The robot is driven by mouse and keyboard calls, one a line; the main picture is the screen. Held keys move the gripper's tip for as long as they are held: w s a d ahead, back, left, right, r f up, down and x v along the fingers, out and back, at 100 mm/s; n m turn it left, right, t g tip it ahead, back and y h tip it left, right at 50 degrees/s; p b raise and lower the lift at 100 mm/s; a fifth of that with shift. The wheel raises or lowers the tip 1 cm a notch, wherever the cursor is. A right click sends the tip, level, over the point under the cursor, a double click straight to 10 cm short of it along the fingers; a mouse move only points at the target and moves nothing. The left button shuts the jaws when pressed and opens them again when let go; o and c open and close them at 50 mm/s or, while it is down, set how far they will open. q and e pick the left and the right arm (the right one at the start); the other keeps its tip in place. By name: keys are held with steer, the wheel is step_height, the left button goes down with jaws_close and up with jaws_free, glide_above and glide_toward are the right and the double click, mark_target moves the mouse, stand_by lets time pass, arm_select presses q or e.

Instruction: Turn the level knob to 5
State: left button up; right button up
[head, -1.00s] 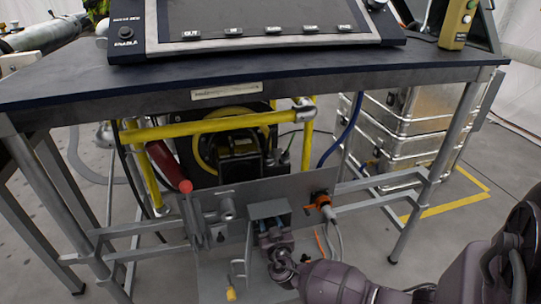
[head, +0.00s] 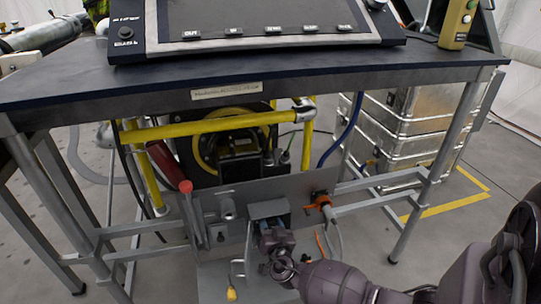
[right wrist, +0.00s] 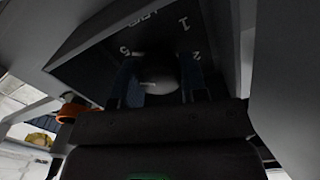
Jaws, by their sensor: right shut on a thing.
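The level knob (right wrist: 158,75) is a dark rounded knob under a grey box, with the numerals 1, 2 and 5 printed around it in the right wrist view. The box (head: 268,208) is on the grey panel below the table in the head view. My right gripper (head: 269,226) reaches up to this box from below. In the right wrist view its two bluish fingers (right wrist: 163,85) are on either side of the knob, shut on it. The knob's pointer is too dark to read, and the knob is hidden in the head view. My left gripper is not in view.
The dark table top (head: 220,75) carries a framed panel (head: 250,22) and overhangs the work area. Metal cases (head: 410,125) stand behind.

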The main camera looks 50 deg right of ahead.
steer(key=shift+a, duration=0.1)
steer(key=o, duration=0.9)
steer(key=shift+s, duration=0.15)
arm_select(q)
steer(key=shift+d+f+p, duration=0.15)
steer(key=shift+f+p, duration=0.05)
steer(key=shift+p, duration=0.3)
arm_select(e)
steer(key=v, duration=1)
steer(key=shift+s+a, duration=0.2)
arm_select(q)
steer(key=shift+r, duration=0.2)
arm_select(e)
steer(key=shift+s+r, duration=0.1)
